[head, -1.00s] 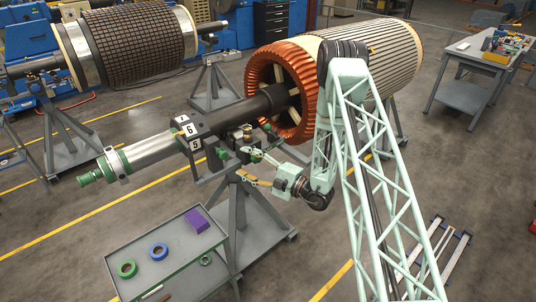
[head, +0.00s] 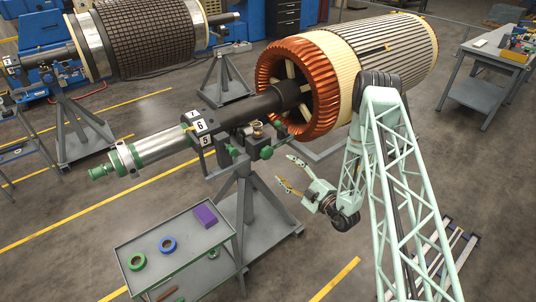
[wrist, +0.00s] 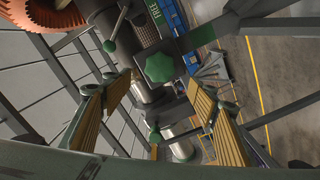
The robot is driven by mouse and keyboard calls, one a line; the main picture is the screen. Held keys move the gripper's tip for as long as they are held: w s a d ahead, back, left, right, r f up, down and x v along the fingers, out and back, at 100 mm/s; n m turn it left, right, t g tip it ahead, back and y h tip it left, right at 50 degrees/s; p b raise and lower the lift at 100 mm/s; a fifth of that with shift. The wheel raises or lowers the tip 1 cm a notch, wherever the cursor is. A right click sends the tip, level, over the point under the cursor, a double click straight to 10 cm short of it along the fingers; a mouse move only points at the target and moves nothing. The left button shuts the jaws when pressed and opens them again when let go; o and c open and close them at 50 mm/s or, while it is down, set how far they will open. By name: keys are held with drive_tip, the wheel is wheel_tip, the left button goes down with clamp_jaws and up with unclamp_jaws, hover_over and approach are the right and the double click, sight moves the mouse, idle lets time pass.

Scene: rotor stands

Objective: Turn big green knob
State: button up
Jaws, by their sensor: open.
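The big green knob (head: 266,153) sits on the side of the rotor stand's head, below the dark shaft. In the wrist view the green knob (wrist: 160,67) is lobed and faces the camera, between and beyond the fingertips. My gripper (head: 284,169) is open and empty, to the right of the knob and apart from it. The wrist view shows its two fingers (wrist: 159,80) with tan pads spread wide, with nothing between the pads.
A smaller green-ended lever (wrist: 110,46) is close to the knob. The rotor with copper windings (head: 300,90) is behind the gripper. A grey cart (head: 190,262) with tape rolls and a purple box (head: 205,215) stands at lower left.

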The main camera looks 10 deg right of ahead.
sight(269, 154)
drive_tip(key=shift+w, duration=0.15)
drive_tip(key=shift+p+x, duration=0.7)
drive_tip(key=shift+x, duration=6.05)
drive_tip(key=shift+a, duration=0.1)
drive_tip(key=shift+c, duration=0.5)
drive_tip(key=c, duration=0.8)
